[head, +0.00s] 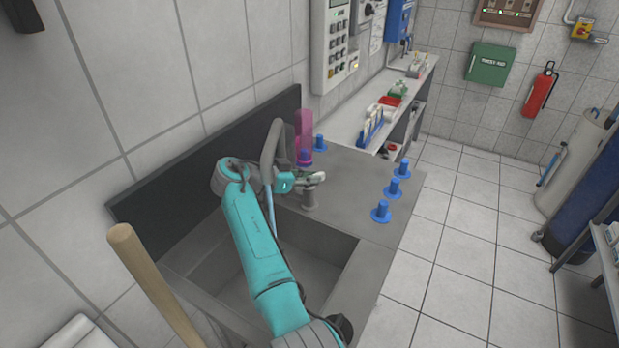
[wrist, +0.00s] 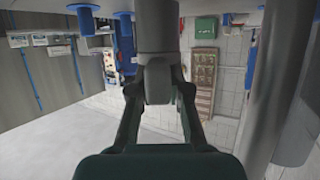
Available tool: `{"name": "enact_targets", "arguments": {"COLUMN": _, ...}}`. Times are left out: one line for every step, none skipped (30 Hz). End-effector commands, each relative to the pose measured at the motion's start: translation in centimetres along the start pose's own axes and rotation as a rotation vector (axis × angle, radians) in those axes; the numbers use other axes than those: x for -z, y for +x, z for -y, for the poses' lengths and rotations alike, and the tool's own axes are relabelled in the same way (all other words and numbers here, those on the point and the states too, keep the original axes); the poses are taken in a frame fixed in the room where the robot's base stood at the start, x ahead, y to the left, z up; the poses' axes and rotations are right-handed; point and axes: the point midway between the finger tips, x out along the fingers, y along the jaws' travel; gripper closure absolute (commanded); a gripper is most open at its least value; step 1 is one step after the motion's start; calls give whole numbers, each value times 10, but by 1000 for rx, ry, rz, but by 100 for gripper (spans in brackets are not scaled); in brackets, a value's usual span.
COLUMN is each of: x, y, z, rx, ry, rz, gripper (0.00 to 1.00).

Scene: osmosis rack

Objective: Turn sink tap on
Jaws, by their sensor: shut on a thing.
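The grey sink tap has a tall curved spout (head: 272,140) over the sink basin (head: 318,262). A thin pale-blue streak (head: 271,212) runs down below the spout and looks like water. My gripper (head: 312,179) is at the top of a short grey post, the tap handle (head: 309,199), right of the spout. In the wrist view my gripper (wrist: 158,88) has its two fingers on either side of the rounded grey end of the handle (wrist: 158,50), shut on it. My arm hides part of the tap and basin.
Blue pegs (head: 381,212) stand on the counter's right side. A pink translucent cylinder (head: 304,135) stands behind the tap. A wooden pole (head: 150,280) rises at the left. A black backsplash (head: 210,165) lines the wall.

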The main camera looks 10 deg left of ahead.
Motion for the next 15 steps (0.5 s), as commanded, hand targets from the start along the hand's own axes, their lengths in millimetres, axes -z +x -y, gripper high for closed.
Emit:
{"name": "enact_targets", "arguments": {"x": -5, "y": 0, "z": 0, "rx": -23, "ry": 1, "rz": 7, "gripper": 100}}
{"name": "enact_targets", "arguments": {"x": -5, "y": 1, "z": 0, "rx": -35, "ry": 5, "rz": 7, "gripper": 100}}
{"name": "enact_targets", "arguments": {"x": -5, "y": 0, "z": 0, "rx": -50, "ry": 13, "rz": 7, "gripper": 100}}
{"name": "enact_targets", "arguments": {"x": -5, "y": 0, "z": 0, "rx": -61, "ry": 17, "rz": 7, "gripper": 100}}
{"name": "enact_targets", "arguments": {"x": -6, "y": 1, "z": 0, "rx": -71, "ry": 20, "rz": 7, "gripper": 100}}
{"name": "enact_targets", "arguments": {"x": -6, "y": 1, "z": 0, "rx": -81, "ry": 26, "rz": 7, "gripper": 100}}
{"name": "enact_targets", "arguments": {"x": -6, "y": 1, "z": 0, "rx": -88, "ry": 28, "rz": 6, "gripper": 100}}
{"name": "enact_targets", "arguments": {"x": -6, "y": 1, "z": 0, "rx": -94, "ry": 31, "rz": 6, "gripper": 100}}
{"name": "enact_targets", "arguments": {"x": -6, "y": 1, "z": -1, "rx": -101, "ry": 33, "rz": 5, "gripper": 100}}
{"name": "enact_targets", "arguments": {"x": -7, "y": 1, "z": -1, "rx": -105, "ry": 35, "rz": 5, "gripper": 100}}
{"name": "enact_targets", "arguments": {"x": -7, "y": 1, "z": -1, "rx": -107, "ry": 36, "rz": 5, "gripper": 100}}
{"name": "enact_targets", "arguments": {"x": -7, "y": 1, "z": -2, "rx": -110, "ry": 37, "rz": 5, "gripper": 100}}
{"name": "enact_targets", "arguments": {"x": -7, "y": 1, "z": -2, "rx": -110, "ry": 37, "rz": 5, "gripper": 100}}
{"name": "enact_targets", "arguments": {"x": -7, "y": 1, "z": -2, "rx": -111, "ry": 37, "rz": 5, "gripper": 100}}
{"name": "enact_targets", "arguments": {"x": -7, "y": 1, "z": -2, "rx": -111, "ry": 37, "rz": 5, "gripper": 100}}
